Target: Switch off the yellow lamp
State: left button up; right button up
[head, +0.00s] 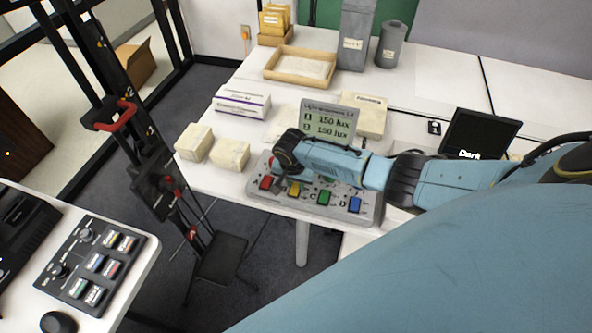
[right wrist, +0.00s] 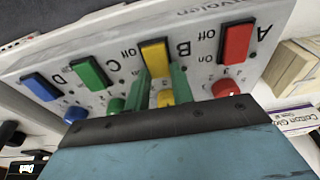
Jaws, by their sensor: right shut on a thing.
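A grey control panel (head: 338,210) sits at the table's front edge, with red, yellow (head: 294,188), green and blue rocker switches in a row. In the right wrist view the yellow rocker switch (right wrist: 155,55) stands beside the letter B, with Off and On marks. A yellow knob (right wrist: 165,99) is below it in that view. My right gripper (right wrist: 161,92) has its green fingers on both sides of the yellow knob and is shut on it. The fingers partly cover the knob and reach beside the yellow switch. My left gripper is not in view. No yellow lamp is clearly visible.
A display (head: 328,121) reading 150 lux twice stands behind the panel. Red (right wrist: 235,43), green (right wrist: 88,73) and blue (right wrist: 41,87) switches are close to my fingers. Pale blocks (head: 230,154) lie left of the panel. A second console (head: 90,262) is at the lower left.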

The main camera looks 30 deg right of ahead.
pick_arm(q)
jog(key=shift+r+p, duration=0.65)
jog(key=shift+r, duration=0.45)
pick_arm(e)
jog(key=shift+a+r+t+h, duration=0.1)
jog(key=shift+r+t+h, duration=0.1)
jog(key=shift+t+h, duration=0.25)
jog(key=o, duration=0.9)
jog(key=shift+o, duration=0.4)
jog(key=shift+s+f, duration=0.1)
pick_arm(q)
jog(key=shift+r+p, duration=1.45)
pick_arm(e)
jog(key=v, duration=1.3)
jog(key=shift+a, duration=0.15)
